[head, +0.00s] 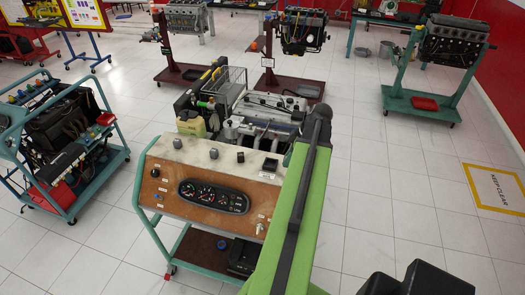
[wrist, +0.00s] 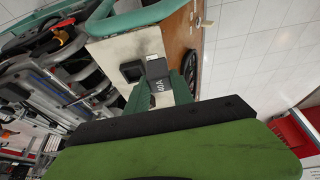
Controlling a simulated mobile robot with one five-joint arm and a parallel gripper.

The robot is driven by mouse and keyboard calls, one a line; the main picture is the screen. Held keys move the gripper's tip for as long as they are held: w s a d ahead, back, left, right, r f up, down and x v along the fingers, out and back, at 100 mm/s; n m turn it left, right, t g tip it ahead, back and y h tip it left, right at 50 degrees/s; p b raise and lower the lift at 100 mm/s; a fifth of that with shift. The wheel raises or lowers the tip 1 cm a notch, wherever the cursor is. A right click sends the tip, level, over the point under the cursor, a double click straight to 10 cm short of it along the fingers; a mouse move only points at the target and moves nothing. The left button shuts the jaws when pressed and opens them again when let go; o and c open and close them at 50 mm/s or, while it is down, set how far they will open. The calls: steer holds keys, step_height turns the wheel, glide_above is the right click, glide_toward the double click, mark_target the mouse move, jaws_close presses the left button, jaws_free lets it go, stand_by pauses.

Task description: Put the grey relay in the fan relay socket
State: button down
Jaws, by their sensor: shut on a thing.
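The grey relay (wrist: 157,69), with "40A" on its dark side, is between the teal fingers of my gripper (wrist: 163,84) in the wrist view. My gripper is shut on it. A black square socket (wrist: 132,71) lies just left of the relay on the pale top ledge of the trainer panel (wrist: 122,46). A small white label (wrist: 153,57) shows beside the relay; I cannot read it. I cannot tell whether the relay touches the ledge. In the head view the green arm hides my gripper and the relay; a black socket (head: 270,165) shows left of the arm.
The ledge also carries other small dark blocks (head: 213,153) in the head view. Below it is a brown gauge panel (head: 205,195). The engine (head: 255,120) stands behind the ledge. A blue-framed trainer (head: 65,140) stands left.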

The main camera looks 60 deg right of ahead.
steer(key=shift+w+a+r, duration=0.1)
steer(key=shift+w+r, duration=0.05)
steer(key=shift+r, duration=0.15)
steer(key=b, duration=0.7)
glide_above(271, 165)
step_height(271, 165, down, 7)
steer(key=shift+a+f, duration=0.1)
steer(key=shift+f, duration=0.05)
step_height(271, 165, down, 4)
steer(key=b, duration=0.4)
steer(key=shift+f+b, duration=0.15)
steer(key=shift+b, duration=0.15)
steer(key=shift+r, duration=0.25)
steer(key=shift+f, duration=0.2)
steer(key=c, duration=1.1)
jaws_free()
steer(key=shift+r+p, duration=0.55)
steer(key=shift+p, duration=0.1)
steer(key=p+v, duration=1)
steer(key=v, duration=0.1)
steer(key=shift+s, duration=0.25)
